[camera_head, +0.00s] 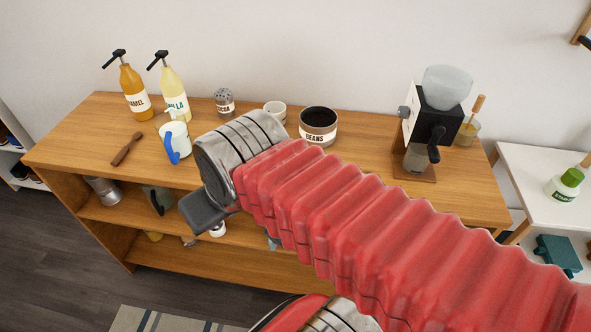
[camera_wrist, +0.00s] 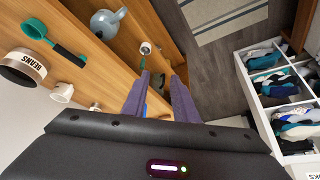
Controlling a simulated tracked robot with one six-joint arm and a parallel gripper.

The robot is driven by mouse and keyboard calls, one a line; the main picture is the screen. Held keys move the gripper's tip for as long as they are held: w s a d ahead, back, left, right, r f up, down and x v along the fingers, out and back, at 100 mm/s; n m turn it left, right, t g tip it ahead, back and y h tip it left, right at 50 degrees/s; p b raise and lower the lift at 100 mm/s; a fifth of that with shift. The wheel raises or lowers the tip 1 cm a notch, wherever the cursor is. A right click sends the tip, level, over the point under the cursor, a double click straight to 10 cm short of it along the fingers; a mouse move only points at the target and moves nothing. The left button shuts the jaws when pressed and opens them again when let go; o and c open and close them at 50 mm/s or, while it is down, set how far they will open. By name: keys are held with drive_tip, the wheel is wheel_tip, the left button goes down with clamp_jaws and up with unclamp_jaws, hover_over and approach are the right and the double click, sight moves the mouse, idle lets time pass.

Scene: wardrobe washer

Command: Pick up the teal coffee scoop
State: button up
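The teal coffee scoop appears to be the dark teal round-headed item with a long handle (camera_wrist: 57,43) lying on the wooden counter top (camera_wrist: 20,12), at the upper left of the wrist view. It lies close to the beans jar (camera_wrist: 22,68). I do not see it in the head view, where my red arm covers much of the counter. My gripper (camera_wrist: 160,76) has its two purple-grey fingers apart, well to the right of the scoop and apart from it. In the head view, only its dark body (camera_head: 207,208) shows at the counter's front edge; the fingertips are hidden.
A grey-blue jug (camera_wrist: 107,22) and a clothes drawer (camera_wrist: 250,75) show in the wrist view.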

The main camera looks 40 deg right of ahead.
drive_tip(key=w+d+f+m, duration=0.1)
drive_tip(key=d+m, duration=1.2)
drive_tip(key=d, duration=0.2)
drive_tip(key=w+d+m+y, duration=0.1)
drive_tip(key=w+d+m, duration=0.1)
drive_tip(key=d+m, duration=1.2)
drive_tip(key=shift+w+d+f+g, duration=0.25)
drive_tip(key=shift+d+f+g, duration=0.1)
drive_tip(key=shift+f+g, duration=0.05)
drive_tip(key=shift+f, duration=0.1)
drive_tip(key=x, duration=0.8)
drive_tip(key=shift+w+a+f, duration=0.2)
drive_tip(key=shift+x, duration=2.55)
drive_tip(key=shift+s+f, duration=0.1)
drive_tip(key=shift+s, duration=0.05)
